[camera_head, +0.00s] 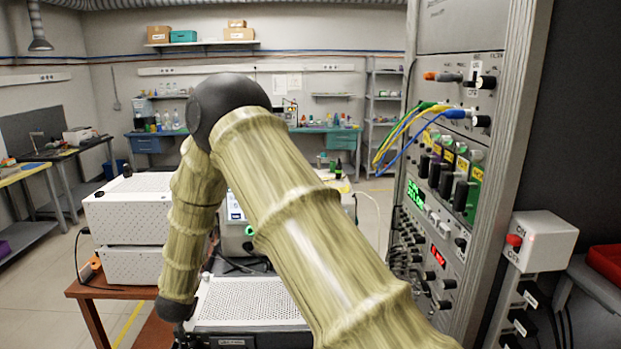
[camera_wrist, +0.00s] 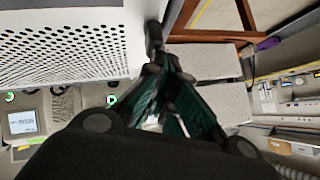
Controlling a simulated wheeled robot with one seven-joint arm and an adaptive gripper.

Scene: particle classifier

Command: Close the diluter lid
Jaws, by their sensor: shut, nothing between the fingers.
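I cannot tell for certain which part is the diluter lid. A perforated light panel (camera_head: 250,300) tops a low box under my arm in the head view. A perforated white surface also fills the upper left of the wrist view (camera_wrist: 65,45), beside my fingers. My gripper (camera_wrist: 158,62) is shut and empty, its dark fingers drawn together near that panel's edge; contact is unclear. In the head view only the dark wrist end shows at the bottom, and my arm hides much of the middle. A beige instrument with a small screen (camera_head: 235,205) stands behind my arm.
Two stacked white perforated boxes (camera_head: 128,215) stand on a brown table (camera_head: 85,291) at left. A tall rack (camera_head: 440,200) with knobs and coloured cables stands close at right, beside a switch box (camera_head: 540,240) with a red button. Open floor lies at far left.

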